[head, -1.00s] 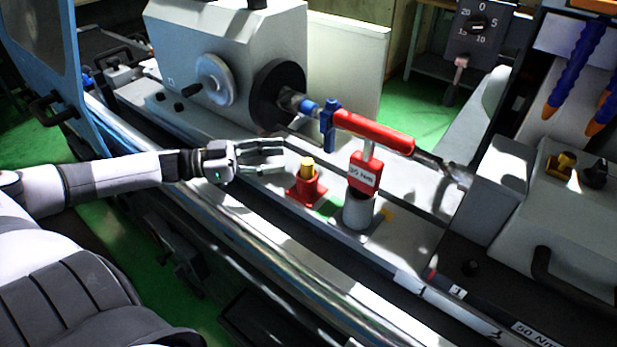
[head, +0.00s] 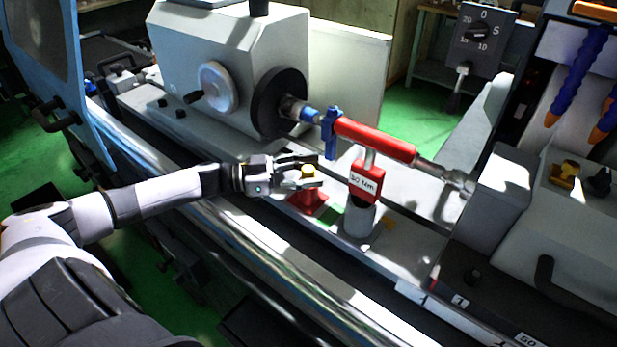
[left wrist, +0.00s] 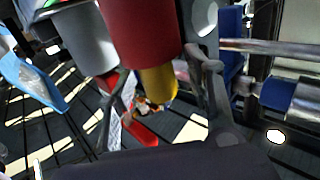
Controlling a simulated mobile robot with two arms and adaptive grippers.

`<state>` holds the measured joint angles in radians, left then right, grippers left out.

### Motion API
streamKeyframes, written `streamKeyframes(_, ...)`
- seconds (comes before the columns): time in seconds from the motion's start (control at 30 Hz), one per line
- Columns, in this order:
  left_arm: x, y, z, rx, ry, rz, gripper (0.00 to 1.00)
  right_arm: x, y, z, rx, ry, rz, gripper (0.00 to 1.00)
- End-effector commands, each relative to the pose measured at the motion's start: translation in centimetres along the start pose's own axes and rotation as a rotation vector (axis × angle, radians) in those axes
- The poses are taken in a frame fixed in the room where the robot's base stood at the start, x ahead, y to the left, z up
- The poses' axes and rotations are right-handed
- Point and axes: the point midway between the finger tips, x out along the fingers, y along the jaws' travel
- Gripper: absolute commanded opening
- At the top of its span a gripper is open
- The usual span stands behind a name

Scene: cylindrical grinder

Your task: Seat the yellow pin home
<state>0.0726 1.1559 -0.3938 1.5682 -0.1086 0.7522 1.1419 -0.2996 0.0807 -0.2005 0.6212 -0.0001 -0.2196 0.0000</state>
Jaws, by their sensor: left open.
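The yellow pin (head: 308,169) stands upright in a red holder (head: 309,200) on the machine bed. My left gripper (head: 316,171) comes in from the left, its jaws open, one finger on each side of the pin's top in the head view. In the left wrist view, the yellow pin (left wrist: 159,86) sticks out of the red holder (left wrist: 140,35) between the two open fingers (left wrist: 161,78). I cannot tell whether either finger touches it. The pin's lower part is hidden in the holder. My right gripper is not in view.
Just right of the holder stands a grey cylinder (head: 359,221) with a red tag above it. A red-handled tool (head: 375,138) with a blue clamp spans behind, near the dark chuck (head: 280,103). A yellow knob (head: 565,172) sits on the right block. The front bed is clear.

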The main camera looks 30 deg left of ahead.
Motion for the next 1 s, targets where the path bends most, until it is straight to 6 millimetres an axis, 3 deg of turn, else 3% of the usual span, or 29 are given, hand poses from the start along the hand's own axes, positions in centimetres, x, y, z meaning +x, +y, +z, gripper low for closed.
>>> streamKeyframes(0.2,0.01,-0.01,0.06,0.0,-0.001,0.0,0.47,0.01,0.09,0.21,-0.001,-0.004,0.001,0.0)
streamKeyframes(0.9,-0.02,-0.01,0.05,0.001,-0.001,0.0,0.0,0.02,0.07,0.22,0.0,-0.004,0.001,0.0)
streamKeyframes(1.0,-0.02,-0.01,0.05,0.001,-0.001,0.0,0.0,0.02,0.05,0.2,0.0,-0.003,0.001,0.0)
